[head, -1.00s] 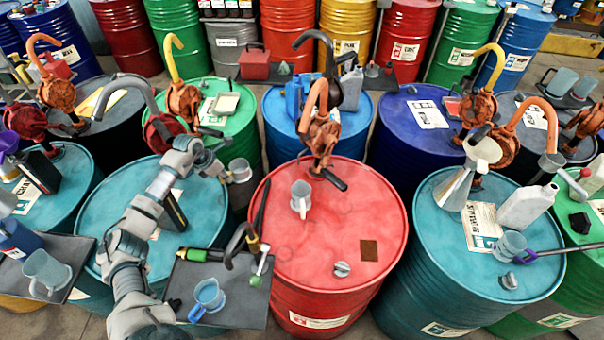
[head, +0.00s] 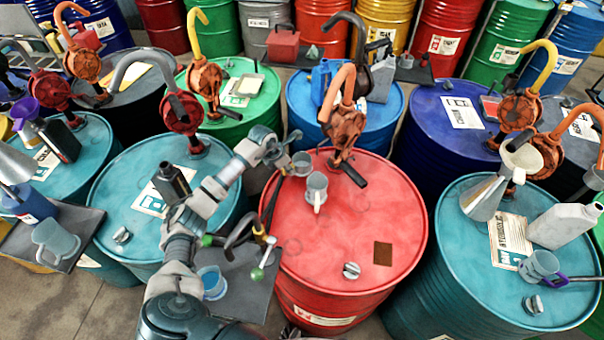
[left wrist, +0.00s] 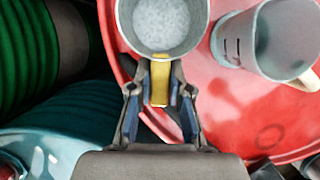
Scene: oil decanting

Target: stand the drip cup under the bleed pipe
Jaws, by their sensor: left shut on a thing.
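My left gripper (head: 283,150) is shut on a small grey cup (head: 302,163), which I take to be the drip cup. The left wrist view shows the fingers (left wrist: 160,95) closed on the yellow tab of this cup (left wrist: 165,25), which is round, open at the top and pale inside. The cup is over the back left part of the red drum (head: 345,230), just behind a grey mug (head: 316,190). A dark hooked pipe (head: 240,232) with a brass fitting rises by the drum's left side; I cannot tell whether it is the bleed pipe.
An orange hand pump (head: 345,125) stands at the red drum's back, close to the held cup. A grey tray (head: 240,285) with a blue jug (head: 211,283) is at the drum's left. A cap (head: 351,270) lies on the drum; its front and right are mostly clear.

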